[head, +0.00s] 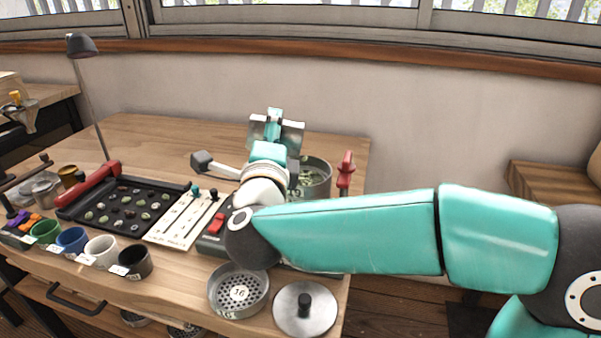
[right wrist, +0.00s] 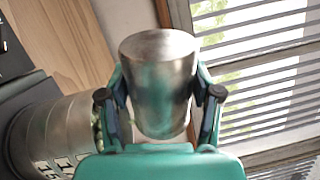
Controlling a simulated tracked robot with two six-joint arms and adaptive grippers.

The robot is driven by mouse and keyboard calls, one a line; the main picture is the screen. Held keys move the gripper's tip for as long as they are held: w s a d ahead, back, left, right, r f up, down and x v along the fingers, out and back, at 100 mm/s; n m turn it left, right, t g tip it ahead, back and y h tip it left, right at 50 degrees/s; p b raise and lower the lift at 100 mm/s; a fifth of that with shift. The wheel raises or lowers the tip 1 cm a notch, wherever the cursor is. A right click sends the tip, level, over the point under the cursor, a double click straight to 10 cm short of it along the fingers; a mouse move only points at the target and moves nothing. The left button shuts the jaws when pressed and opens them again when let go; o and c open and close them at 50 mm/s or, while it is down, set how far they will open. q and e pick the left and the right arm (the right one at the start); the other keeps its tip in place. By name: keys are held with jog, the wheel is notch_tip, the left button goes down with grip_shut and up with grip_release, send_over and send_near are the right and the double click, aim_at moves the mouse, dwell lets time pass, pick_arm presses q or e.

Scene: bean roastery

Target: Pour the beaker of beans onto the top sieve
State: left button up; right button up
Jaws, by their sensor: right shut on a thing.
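The metal beaker (head: 293,137) is held above the bench in my right gripper (head: 273,130). In the right wrist view the beaker (right wrist: 158,85) sits between the two fingers of the gripper (right wrist: 160,95), which is shut on it. The beaker looks tilted; its inside and contents are hidden. The sieve stack (head: 317,180) stands on the bench just below and to the right of the beaker, with greenish beans visible on the top sieve. The stack also shows in the right wrist view (right wrist: 52,130), with some beans at its rim. My left gripper is not in view.
A loose sieve marked 16 (head: 238,292) and a knobbed lid (head: 306,309) lie at the bench front. A black tray of beans (head: 122,235), a white slider panel (head: 180,222) and several small cups stand to the left. A red-handled lever (head: 345,170) stands beside the stack.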

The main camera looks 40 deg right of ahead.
jog(key=shift+s+d+f+m+b, duration=0.15)
jog(key=shift+m+b, duration=0.25)
jog(key=shift+b, duration=0.4)
jog(key=shift+s+d+r+m+h+b, duration=0.1)
jog(key=shift+d+r+m+h+b, duration=0.1)
jog(key=shift+m+b, duration=0.45)
jog(key=shift+s+d+r+m+h+b, duration=0.1)
jog(key=shift+d+m+b, duration=0.1)
jog(key=shift+m+b, duration=0.4)
dwell(2.6)
